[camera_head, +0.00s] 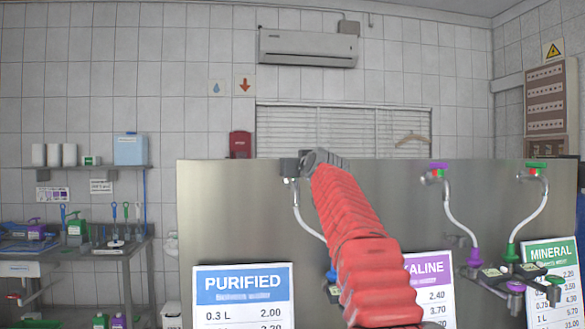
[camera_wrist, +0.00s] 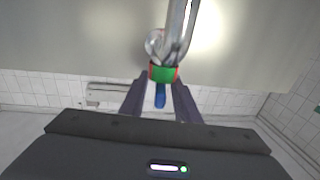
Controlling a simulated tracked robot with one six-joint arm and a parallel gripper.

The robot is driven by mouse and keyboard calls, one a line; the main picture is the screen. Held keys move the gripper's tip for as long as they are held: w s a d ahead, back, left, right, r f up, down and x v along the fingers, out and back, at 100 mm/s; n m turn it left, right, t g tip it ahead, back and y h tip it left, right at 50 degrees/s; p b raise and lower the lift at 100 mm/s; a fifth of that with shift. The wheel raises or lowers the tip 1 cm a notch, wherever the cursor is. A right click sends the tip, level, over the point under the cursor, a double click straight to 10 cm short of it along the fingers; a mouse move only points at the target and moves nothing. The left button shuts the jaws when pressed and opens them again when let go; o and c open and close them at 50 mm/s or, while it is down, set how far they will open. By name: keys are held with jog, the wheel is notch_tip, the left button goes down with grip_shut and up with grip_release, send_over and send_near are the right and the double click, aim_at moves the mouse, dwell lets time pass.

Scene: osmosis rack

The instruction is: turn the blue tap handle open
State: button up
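In the wrist view, the blue tap handle (camera_wrist: 160,97) is a short blue lever below a green and red collar (camera_wrist: 163,74) on a shiny metal tap. My gripper (camera_wrist: 160,84) is open, with one dark finger on each side of the blue handle. Gaps show between the fingers and the handle, and I see no contact. In the head view, my gripper (camera_head: 310,160) is at the top of the leftmost tap's pipe (camera_head: 306,220), above the PURIFIED sign (camera_head: 243,294). There the blue handle is hidden behind my gripper and red arm.
Two more taps, with a purple handle (camera_head: 439,166) and a green handle (camera_head: 535,165), stand to the right on the steel panel (camera_head: 235,205). Their hoses curve down to nozzles. The MINERAL sign (camera_head: 552,285) is at far right. A bench with tools (camera_head: 95,246) is at left.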

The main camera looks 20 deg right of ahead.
jog(key=shift+c, duration=0.6)
jog(key=c, duration=0.6)
jog(key=shift+w+f+m+h, duration=0.1)
jog(key=shift+f+m+h, duration=0.25)
jog(key=shift+h, duration=0.25)
jog(key=shift+r+m+g+h, duration=0.1)
jog(key=shift+m+g+h, duration=0.25)
jog(key=shift+h, duration=0.15)
jog(key=o, duration=0.7)
jog(key=shift+r, duration=0.15)
